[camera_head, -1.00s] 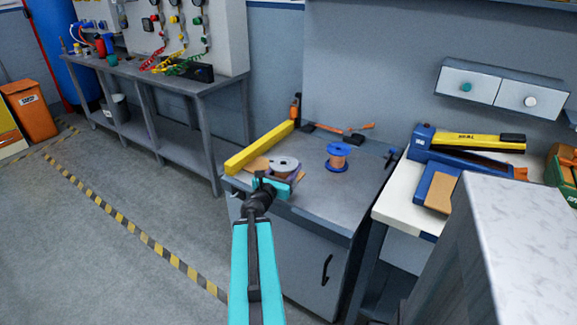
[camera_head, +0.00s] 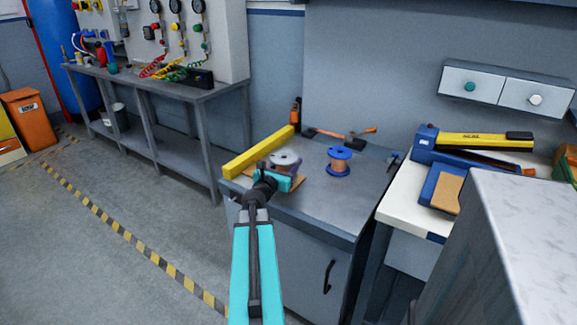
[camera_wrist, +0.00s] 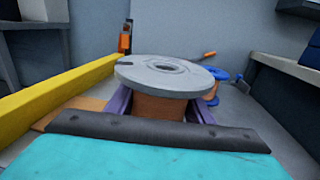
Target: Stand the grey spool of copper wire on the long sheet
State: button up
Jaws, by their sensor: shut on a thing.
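The grey spool of copper wire (camera_head: 286,159) is at the left of the grey workbench, upright. It also fills the middle of the wrist view (camera_wrist: 165,75), its grey flange on top and copper winding below. My gripper (camera_head: 283,171) is shut on it, with purple fingers on both sides of the winding. A flat brown sheet (camera_head: 298,182), seemingly the long sheet, lies on the bench around and below the spool; its left part shows in the wrist view (camera_wrist: 85,103). The spool's bottom is hidden, so I cannot tell whether it touches the sheet.
A yellow beam (camera_head: 258,152) lies along the left of the sheet. A blue spool of copper wire (camera_head: 339,161) stands to the right. An orange-handled tool (camera_head: 345,134) lies at the back. The bench (camera_head: 325,205) is bare at front right.

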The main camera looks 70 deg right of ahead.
jog(key=shift+w+d+f, duration=0.1)
jog(key=shift+w+d, duration=0.15)
jog(key=shift+d, duration=0.6)
jog(key=shift+w+d, duration=0.25)
jog(key=shift+d, duration=0.6)
jog(key=shift+w+d+f, duration=0.1)
jog(key=shift+w+d, duration=0.15)
jog(key=shift+d, duration=0.6)
jog(key=shift+f, duration=1.7)
jog(key=shift+f+b, duration=0.15)
jog(key=shift+b, duration=0.25)
jog(key=o, duration=1.6)
jog(key=shift+a, duration=0.15)
jog(key=shift+w+a, duration=0.2)
jog(key=shift+a, duration=1.75)
jog(key=shift+w+a, duration=0.25)
jog(key=shift+a, duration=1.7)
jog(key=shift+w+a, duration=0.2)
jog(key=shift+a, duration=1.75)
